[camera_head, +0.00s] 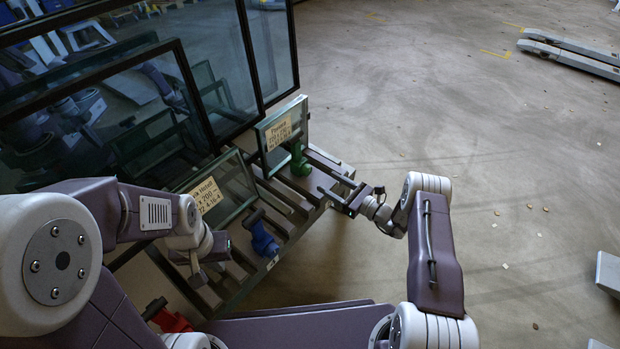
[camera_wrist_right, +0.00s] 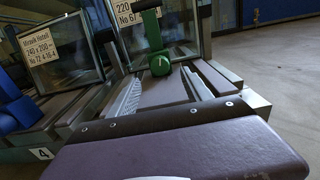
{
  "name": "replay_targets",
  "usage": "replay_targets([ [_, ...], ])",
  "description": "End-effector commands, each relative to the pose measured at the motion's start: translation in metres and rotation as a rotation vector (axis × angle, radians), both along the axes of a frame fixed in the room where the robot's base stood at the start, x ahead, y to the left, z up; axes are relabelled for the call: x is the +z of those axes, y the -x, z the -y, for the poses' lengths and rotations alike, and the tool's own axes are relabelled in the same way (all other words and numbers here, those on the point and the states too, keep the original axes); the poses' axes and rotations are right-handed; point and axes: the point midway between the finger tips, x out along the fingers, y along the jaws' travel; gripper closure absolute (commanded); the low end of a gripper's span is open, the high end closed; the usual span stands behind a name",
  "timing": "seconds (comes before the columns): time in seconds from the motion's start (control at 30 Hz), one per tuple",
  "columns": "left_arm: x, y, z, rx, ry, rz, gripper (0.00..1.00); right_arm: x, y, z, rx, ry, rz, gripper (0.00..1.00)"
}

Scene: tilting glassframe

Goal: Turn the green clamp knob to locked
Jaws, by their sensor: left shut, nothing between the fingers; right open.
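The green clamp knob (camera_head: 299,160) stands at the right end of the rack, in front of a small framed pane. In the right wrist view the knob (camera_wrist_right: 160,66) shows a pale mark on its face, with a green upright part behind it. My right gripper (camera_head: 326,182) is open and empty. Its fingers point at the knob from the right, with a gap to it; in the wrist view the knob lies beyond the fingertips, roughly between them. My left gripper (camera_head: 203,272) is shut and empty over the rack's left part, partly hidden by its own arm.
A blue clamp (camera_head: 262,238) and a red clamp (camera_head: 170,318) sit further along the rack. Labelled framed panes (camera_head: 217,190) lean behind them, with large dark glass panels (camera_head: 270,50) at the back. The floor (camera_head: 480,150) right of my right arm is largely clear.

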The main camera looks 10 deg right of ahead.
Motion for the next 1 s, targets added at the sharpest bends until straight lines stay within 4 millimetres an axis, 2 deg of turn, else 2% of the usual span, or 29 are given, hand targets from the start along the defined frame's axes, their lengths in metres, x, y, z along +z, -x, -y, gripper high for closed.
replay_targets([
  [0.03, -0.014, 0.000, 0.000, 0.000, 0.000, 0.000, 1.00, -0.006, -0.007, -0.009, 0.005, -0.001, 0.004, 0.42],
  [0.1, -0.027, 0.000, 0.000, 0.000, 0.000, -0.001, 1.00, -0.009, -0.018, -0.020, 0.005, 0.001, 0.004, 0.42],
  [0.3, -0.053, 0.000, 0.000, 0.000, 0.000, -0.001, 1.00, -0.007, -0.045, -0.047, 0.004, 0.000, 0.004, 0.42],
  [0.47, -0.059, 0.000, 0.000, 0.000, 0.000, -0.001, 1.00, -0.003, -0.055, -0.056, 0.001, -0.001, 0.001, 0.42],
  [0.7, -0.057, 0.000, 0.000, 0.000, 0.000, -0.001, 1.00, 0.000, -0.056, -0.057, 0.000, -0.002, -0.001, 0.42],
  [0.77, -0.057, 0.000, 0.000, 0.000, 0.000, -0.001, 1.00, 0.000, -0.056, -0.057, 0.000, -0.002, -0.001, 0.56],
  [0.9, -0.057, 0.000, 0.000, 0.000, 0.000, -0.001, 1.00, 0.000, -0.056, -0.057, 0.000, -0.002, -0.001, 0.95],
  [0.93, -0.057, 0.000, 0.000, 0.000, 0.000, -0.001, 1.00, -0.001, -0.056, -0.057, 0.000, -0.002, -0.001, 1.00],
  [1.0, -0.057, 0.000, 0.000, 0.000, 0.000, -0.001, 1.00, 0.000, -0.056, -0.057, 0.000, -0.006, -0.004, 1.00],
])
